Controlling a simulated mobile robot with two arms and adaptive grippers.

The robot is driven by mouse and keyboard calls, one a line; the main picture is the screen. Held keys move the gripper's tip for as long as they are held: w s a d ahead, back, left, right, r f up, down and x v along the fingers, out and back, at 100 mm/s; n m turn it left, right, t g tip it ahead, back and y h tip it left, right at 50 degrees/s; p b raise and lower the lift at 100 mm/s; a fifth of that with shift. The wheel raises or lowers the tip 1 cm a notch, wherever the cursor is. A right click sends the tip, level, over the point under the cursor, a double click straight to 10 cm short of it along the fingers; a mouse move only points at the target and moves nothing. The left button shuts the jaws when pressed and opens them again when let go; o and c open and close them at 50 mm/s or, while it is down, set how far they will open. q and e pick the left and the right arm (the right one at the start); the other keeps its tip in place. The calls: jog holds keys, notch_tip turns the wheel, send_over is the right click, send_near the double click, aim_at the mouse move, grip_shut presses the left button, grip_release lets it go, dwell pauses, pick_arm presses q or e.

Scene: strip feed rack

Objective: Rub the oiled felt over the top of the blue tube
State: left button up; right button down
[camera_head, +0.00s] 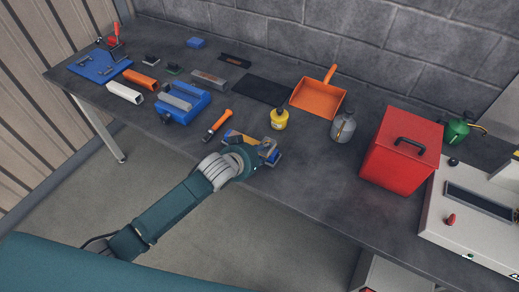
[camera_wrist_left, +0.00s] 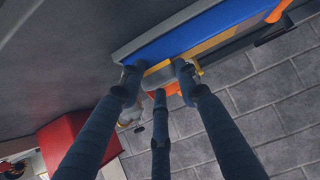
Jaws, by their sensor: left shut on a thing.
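My right gripper is in neither view.
An orange-handled tool (camera_head: 216,125) lies left of the gripper. A yellow bottle (camera_head: 279,119) stands just behind it. A grey can (camera_head: 343,127) and a red box (camera_head: 400,150) stand to the right. An orange dustpan (camera_head: 318,98) lies behind.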

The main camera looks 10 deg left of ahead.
pick_arm(q)
jog(key=a, duration=0.1)
jog(key=w+a, duration=0.1)
jog(key=a, duration=0.1)
jog(key=shift+w+a+f, duration=0.1)
jog(key=shift+a, duration=0.15)
jog(key=shift+w+a+p, duration=0.15)
jog(key=shift+w+a, duration=0.1)
jog(key=shift+a, duration=0.4)
jog(key=shift+w+a+p, duration=0.15)
jog(key=shift+w+a, duration=0.05)
jog(key=shift+a, duration=0.4)
jog(key=shift+w+a, duration=0.35)
jog(key=shift+a, duration=0.6)
jog(key=shift+w+a, duration=0.3)
jog(key=shift+a, duration=0.6)
jog(key=shift+w+a, duration=0.2)
jog(key=shift+a, duration=0.35)
jog(key=shift+w+a, duration=0.15)
jog(key=shift+a, duration=0.35)
jog(key=shift+d, duration=0.1)
notch_tip(320, 180, up, 5)
jog(key=p, duration=0.4)
jog(key=shift+c, duration=0.2)
